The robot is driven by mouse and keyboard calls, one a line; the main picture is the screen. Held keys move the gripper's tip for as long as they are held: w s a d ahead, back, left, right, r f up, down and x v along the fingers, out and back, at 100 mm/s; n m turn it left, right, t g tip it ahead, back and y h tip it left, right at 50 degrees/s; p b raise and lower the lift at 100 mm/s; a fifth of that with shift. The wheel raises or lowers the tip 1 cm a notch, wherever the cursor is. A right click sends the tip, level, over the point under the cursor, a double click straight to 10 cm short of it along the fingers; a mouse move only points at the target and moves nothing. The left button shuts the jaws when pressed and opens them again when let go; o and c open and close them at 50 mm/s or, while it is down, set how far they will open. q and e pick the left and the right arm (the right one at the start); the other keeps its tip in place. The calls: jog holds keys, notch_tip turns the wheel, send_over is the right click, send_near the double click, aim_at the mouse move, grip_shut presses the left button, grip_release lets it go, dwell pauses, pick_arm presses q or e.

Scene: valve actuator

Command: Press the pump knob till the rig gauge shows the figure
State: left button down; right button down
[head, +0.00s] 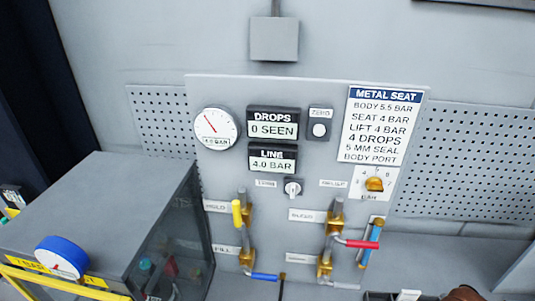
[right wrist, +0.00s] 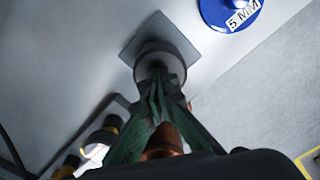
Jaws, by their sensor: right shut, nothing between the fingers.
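The rig gauge (head: 217,128) is a round white dial at the panel's upper left. Its red needle points up and left; the small figure under it is not clearly legible. The LINE display (head: 272,158) reads 4.0 BAR and the DROPS display (head: 273,123) reads 0 SEEN. In the right wrist view, my right gripper (right wrist: 158,85) has its green fingers together, with nothing between them. Their tips overlap a grey round knob, seemingly the pump knob (right wrist: 152,50), on a square plate. I cannot tell whether they touch it. My left gripper is not in view.
A METAL SEAT sign (head: 380,125) lists BODY 5.5 BAR, SEAT 4 BAR and LIFT 4 BAR. An orange selector (head: 374,184) and yellow, red and blue valve levers (head: 360,244) project below. A grey cabinet (head: 105,205) stands at left. A blue 5 MM disc (right wrist: 228,10) lies near the plate.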

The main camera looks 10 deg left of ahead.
jog(key=shift+r+p, duration=1)
jog(key=shift+r, duration=1.3)
notch_tip(320, 180, up, 5)
jog(key=shift+p, duration=1.25)
